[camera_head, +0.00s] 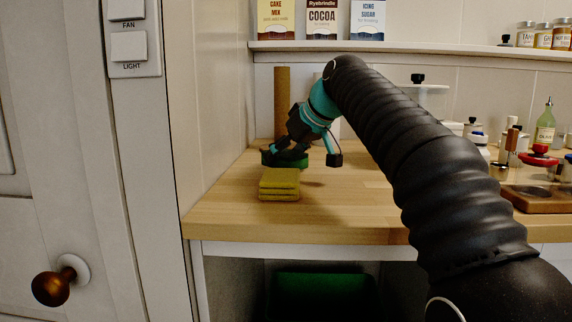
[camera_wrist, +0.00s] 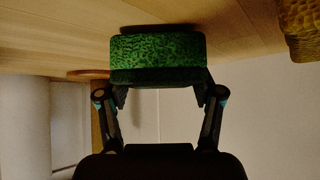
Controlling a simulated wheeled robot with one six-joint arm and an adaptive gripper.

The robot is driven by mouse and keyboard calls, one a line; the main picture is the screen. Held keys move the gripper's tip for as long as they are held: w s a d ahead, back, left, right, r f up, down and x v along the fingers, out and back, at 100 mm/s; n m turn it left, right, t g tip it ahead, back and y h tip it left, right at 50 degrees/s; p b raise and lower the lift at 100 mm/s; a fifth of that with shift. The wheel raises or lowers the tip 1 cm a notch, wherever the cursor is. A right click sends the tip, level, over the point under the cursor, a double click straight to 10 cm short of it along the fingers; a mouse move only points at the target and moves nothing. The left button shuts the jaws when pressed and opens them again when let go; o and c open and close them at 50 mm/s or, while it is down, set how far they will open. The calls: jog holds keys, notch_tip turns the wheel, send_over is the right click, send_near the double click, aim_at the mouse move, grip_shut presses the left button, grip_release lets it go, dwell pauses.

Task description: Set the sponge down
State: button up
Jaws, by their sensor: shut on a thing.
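The green sponge (camera_wrist: 155,60) is gripped between the two fingers of my gripper (camera_wrist: 160,88) in the wrist view. It has a speckled green face and a darker band along one edge. In the head view the sponge (camera_head: 268,159) shows low over the wooden counter (camera_head: 225,215), just behind a stack of yellow folded cloths or sponges (camera_head: 279,182). My gripper (camera_head: 287,150) points down there and partly hides it. A dark shadow lies close to the sponge in the wrist view; I cannot tell whether it touches the counter.
A brown upright cylinder (camera_head: 282,90) stands behind my gripper. A wooden board (camera_head: 540,198), a green bottle (camera_head: 545,125) and several jars and utensils crowd the right side. A shelf (camera_head: 400,46) holds boxes above. The counter's front left is clear. A green bin (camera_head: 320,295) sits below.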

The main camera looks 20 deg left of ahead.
jog(key=shift+f, duration=0.4)
jog(key=o, duration=0.7)
jog(key=shift+o, duration=0.2)
jog(key=shift+r, duration=0.1)
jog(key=shift+d+r, duration=0.1)
jog(key=shift+r, duration=0.1)
jog(key=p+v, duration=0.2)
jog(key=v, duration=0.9)
jog(key=shift+d+r, duration=0.2)
jog(key=shift+d, duration=0.05)
jog(key=shift+s, duration=0.15)
